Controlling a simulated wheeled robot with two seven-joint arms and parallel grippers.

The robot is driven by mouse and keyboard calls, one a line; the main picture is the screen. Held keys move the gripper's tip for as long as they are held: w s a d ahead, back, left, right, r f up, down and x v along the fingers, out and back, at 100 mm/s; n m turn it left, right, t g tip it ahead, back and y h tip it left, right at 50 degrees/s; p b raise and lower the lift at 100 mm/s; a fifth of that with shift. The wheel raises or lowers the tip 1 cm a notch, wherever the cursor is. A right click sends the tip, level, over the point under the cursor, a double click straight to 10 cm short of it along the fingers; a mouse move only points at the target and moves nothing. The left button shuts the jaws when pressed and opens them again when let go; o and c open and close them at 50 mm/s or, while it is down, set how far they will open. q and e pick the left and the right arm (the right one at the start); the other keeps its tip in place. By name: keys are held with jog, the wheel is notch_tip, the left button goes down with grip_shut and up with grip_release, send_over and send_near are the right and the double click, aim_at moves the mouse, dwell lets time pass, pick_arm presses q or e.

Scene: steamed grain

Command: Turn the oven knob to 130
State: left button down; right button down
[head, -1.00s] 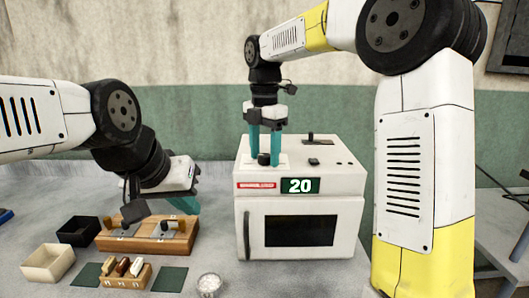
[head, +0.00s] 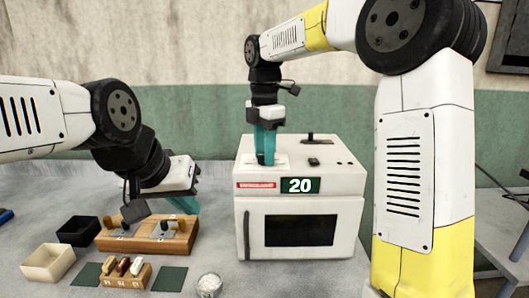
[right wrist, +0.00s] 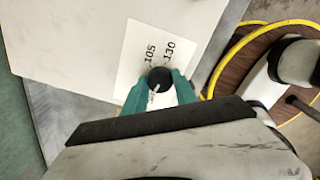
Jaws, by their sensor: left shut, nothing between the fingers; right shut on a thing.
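The white oven (head: 345,225) stands on the table, with a dark window and a display (head: 300,185) that reads 20. My right gripper (head: 265,160) points down over the left part of the oven's top. In the right wrist view its teal fingers (right wrist: 158,90) are shut on the black oven knob (right wrist: 159,79). The knob sits at the edge of a white dial label (right wrist: 140,50) printed with 105 and 130; a light mark shows on the knob. My left gripper (head: 186,204) is shut and empty above the wooden block at the left.
A wooden block with metal fittings (head: 180,240), a black box (head: 78,232), a cream box (head: 48,262), a small wooden rack (head: 125,275), dark green mats (head: 170,279) and a glass bowl (head: 209,284) lie left of the oven.

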jog(key=m, duration=0.4)
jog(key=shift+m, duration=0.3)
jog(key=m, duration=0.9)
jog(key=shift+r, duration=0.1)
jog(key=m, duration=0.3)
jog(key=shift+m, duration=0.3)
jog(key=m, duration=0.3)
jog(key=shift+m, duration=0.3)
jog(key=m, duration=0.4)
jog(key=shift+m, duration=0.3)
jog(key=m, duration=0.4)
jog(key=shift+m, duration=1.9)
